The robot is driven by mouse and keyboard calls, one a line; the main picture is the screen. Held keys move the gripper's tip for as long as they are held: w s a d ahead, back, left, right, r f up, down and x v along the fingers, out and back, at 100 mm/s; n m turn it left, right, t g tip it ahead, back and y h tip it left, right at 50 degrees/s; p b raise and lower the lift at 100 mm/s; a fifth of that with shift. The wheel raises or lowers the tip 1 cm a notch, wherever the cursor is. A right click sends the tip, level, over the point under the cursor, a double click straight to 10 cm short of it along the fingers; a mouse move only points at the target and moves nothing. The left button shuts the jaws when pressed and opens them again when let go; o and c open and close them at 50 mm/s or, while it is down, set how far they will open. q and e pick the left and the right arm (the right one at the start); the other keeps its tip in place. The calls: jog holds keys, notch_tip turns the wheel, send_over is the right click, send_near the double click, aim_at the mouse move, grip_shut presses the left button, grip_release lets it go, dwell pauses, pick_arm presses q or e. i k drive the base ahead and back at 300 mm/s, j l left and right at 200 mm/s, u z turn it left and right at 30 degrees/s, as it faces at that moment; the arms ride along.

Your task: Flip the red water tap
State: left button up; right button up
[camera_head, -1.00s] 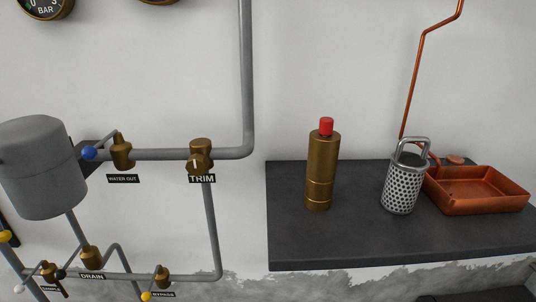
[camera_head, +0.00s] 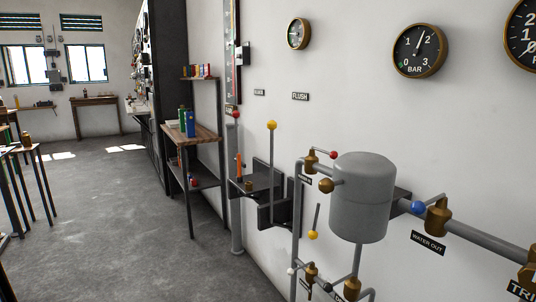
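A lever with a red ball (camera_head: 333,154) sticks out to the right from a brass valve (camera_head: 311,160) on the grey pipe, just left of the grey tank. Another red ball (camera_head: 236,115) tops a thin upright lever farther left, by a grey post. I cannot tell from the picture which of the two is the red water tap. The label near the first valve is partly hidden and too small to read. Neither of my grippers is in view.
The grey tank (camera_head: 363,200) stands beside the pipes. A wooden shelf (camera_head: 190,135) stands at the wall. The floor (camera_head: 110,220) at left is open.

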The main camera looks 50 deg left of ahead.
aim_at(333, 155)
jog(key=u, duration=1.2)
